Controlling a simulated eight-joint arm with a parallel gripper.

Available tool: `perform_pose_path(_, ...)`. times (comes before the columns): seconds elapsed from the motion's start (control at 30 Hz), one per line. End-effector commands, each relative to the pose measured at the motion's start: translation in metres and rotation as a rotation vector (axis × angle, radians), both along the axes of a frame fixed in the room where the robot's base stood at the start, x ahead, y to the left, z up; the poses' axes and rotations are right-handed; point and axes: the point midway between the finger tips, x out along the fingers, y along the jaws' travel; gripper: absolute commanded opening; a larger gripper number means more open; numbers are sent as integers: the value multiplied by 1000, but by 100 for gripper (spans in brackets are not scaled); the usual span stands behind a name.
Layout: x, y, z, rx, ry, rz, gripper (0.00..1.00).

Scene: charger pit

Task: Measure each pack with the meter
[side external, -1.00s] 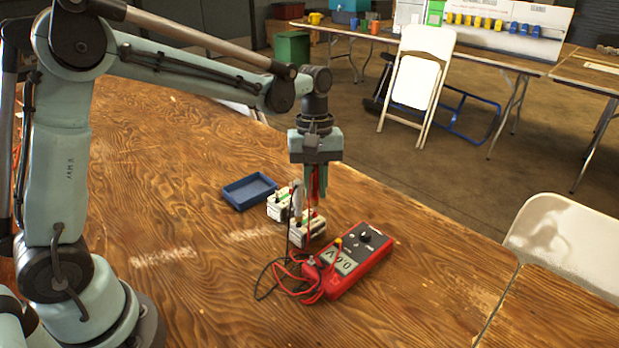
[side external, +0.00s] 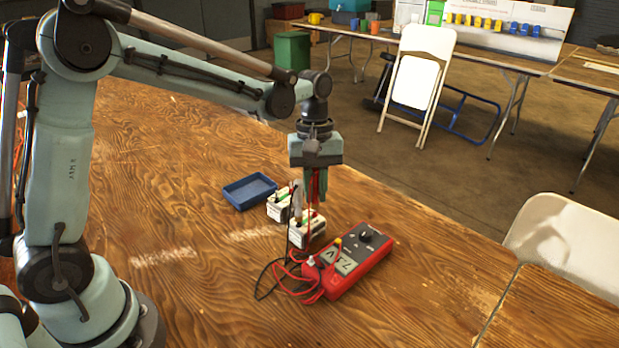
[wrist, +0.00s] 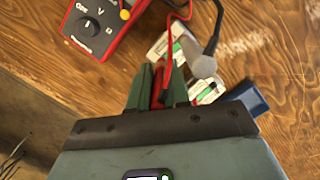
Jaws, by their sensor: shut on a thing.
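My gripper (side external: 316,188) is shut on a red probe (wrist: 171,52), above the packs. The probe points down at the near white pack (side external: 311,235); I cannot tell exactly where its tip touches. A second white pack (side external: 277,212) stands behind it. A grey-handled probe (wrist: 202,64) with a black lead stands at the packs, apart from my fingers. The red meter (side external: 374,262) lies in front and to the right, its display (side external: 343,261) lit with characters hard to read at this angle. The packs are partly hidden by the probes and fingers in the wrist view.
A blue tray (side external: 233,201) sits behind the packs and looks empty. Red and black leads (side external: 268,283) loop on the table left of the meter. The wooden table (side external: 160,215) is clear to the left. White chairs (side external: 415,85) stand beyond it.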

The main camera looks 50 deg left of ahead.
Motion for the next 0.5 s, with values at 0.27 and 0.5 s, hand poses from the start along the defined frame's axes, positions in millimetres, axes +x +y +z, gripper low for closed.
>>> perform_pose_path(0.27,0,0,-3,0,0,0,0)
perform_pose_path(0.5,0,0,-5,0,0,0,0)
